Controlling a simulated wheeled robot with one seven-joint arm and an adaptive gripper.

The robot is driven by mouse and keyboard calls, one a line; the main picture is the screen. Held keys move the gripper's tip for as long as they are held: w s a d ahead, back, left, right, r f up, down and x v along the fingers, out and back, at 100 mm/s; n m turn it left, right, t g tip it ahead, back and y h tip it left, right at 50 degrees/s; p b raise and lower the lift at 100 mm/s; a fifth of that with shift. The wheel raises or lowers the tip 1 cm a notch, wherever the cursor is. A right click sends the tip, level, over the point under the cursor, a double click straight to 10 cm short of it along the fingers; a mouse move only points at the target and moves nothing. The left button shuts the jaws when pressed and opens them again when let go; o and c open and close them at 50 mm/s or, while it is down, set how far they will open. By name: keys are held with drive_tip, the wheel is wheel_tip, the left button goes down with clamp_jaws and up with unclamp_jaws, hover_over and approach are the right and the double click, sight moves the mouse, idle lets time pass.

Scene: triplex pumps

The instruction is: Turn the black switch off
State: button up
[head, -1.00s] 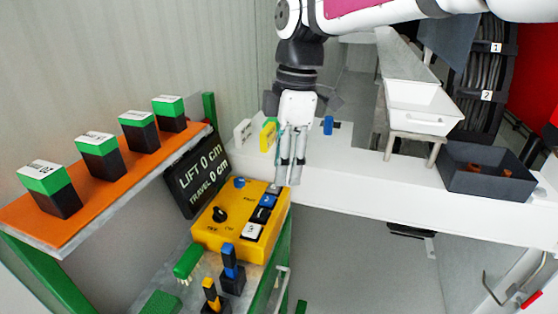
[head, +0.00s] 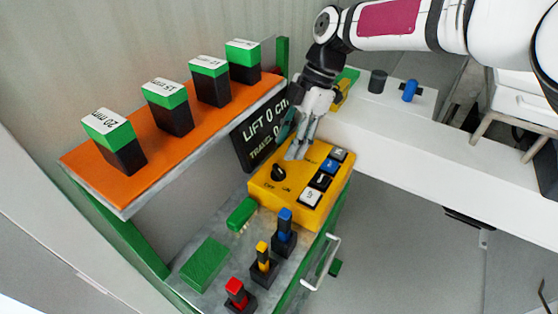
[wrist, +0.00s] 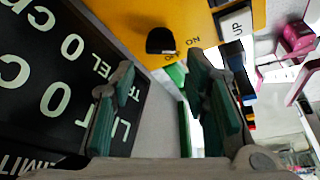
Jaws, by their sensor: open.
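The black switch (head: 278,172) is a round knob on the top face of the yellow control box (head: 262,188), with OFF and ON labels beside it. I cannot tell for sure which label it points to. In the wrist view the black switch (wrist: 160,41) shows at the top centre, beyond the fingertips. My gripper (head: 297,152) is open and empty, pointing down over the back part of the box, just behind and right of the switch. In the wrist view my gripper (wrist: 163,75) has its two fingers spread apart, with nothing between them.
The black LIFT/TRAVEL display (head: 250,145) stands close on the left of my gripper. An orange shelf (head: 130,180) with several green-black blocks is further left. Buttons, including a white one (head: 310,198), line the box's right side. Red, yellow and blue (head: 285,220) levers stand in front.

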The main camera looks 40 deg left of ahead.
sight(278, 168)
drive_tip(key=p+x, duration=0.1)
drive_tip(key=x, duration=0.5)
drive_tip(key=shift+f, duration=0.25)
drive_tip(key=c, duration=0.9)
